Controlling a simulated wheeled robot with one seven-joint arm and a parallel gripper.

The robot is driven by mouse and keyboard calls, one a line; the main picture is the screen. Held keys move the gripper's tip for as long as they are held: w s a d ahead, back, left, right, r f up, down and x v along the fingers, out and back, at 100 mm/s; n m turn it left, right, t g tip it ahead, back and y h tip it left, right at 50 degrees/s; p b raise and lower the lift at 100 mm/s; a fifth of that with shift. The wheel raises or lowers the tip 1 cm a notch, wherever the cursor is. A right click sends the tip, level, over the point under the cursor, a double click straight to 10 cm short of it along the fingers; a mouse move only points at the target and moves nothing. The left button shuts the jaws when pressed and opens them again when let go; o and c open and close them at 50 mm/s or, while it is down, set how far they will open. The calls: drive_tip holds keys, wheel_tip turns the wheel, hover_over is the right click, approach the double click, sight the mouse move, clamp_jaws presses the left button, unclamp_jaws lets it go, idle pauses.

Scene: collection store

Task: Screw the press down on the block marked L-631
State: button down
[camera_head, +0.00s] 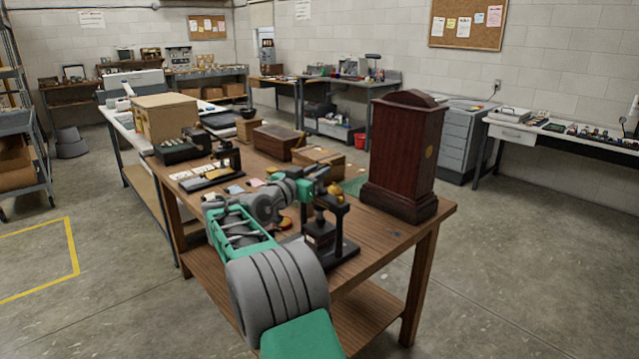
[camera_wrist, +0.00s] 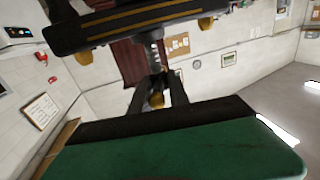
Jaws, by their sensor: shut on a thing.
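A small black press (camera_head: 348,246) stands near the front edge of the wooden table, with a dark block (camera_head: 319,236) low in its frame. No marking on the block is legible, so I cannot tell whether it reads L-631. My gripper (camera_head: 325,190) is at the top of this press, shut on its brass-ended screw handle (camera_head: 335,189). In the wrist view, my dark fingers (camera_wrist: 163,92) close around a brass part (camera_wrist: 156,98). A dark bar with yellow lines (camera_wrist: 130,25) crosses the top of that view. My arm hides part of the press.
A tall dark red wooden case (camera_head: 403,150) stands close to the right of the press. A second black stand (camera_head: 222,165), a brown box (camera_head: 277,142) and small papers lie farther back on the table (camera_head: 385,240). The floor at the right is clear.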

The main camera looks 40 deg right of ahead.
drive_tip(key=shift+w+f+m+g+h, duration=0.15)
drive_tip(key=shift+m+g, duration=0.55)
drive_tip(key=shift+g, duration=0.45)
drive_tip(key=shift+w+m+g+h, duration=0.15)
drive_tip(key=shift+m+g, duration=0.55)
drive_tip(key=shift+g, duration=0.45)
drive_tip(key=shift+s+d+m+g, duration=0.15)
drive_tip(key=shift+m+g, duration=0.25)
drive_tip(key=shift+g, duration=0.3)
drive_tip(key=c, duration=1.4)
unclamp_jaws()
drive_tip(key=shift+d, duration=0.15)
drive_tip(key=shift+c, duration=0.2)
drive_tip(key=shift+o, duration=0.5)
drive_tip(key=shift+a, duration=0.2)
drive_tip(key=shift+r+n+t, duration=0.2)
drive_tip(key=shift+n+t, duration=0.1)
drive_tip(key=shift+t, duration=0.2)
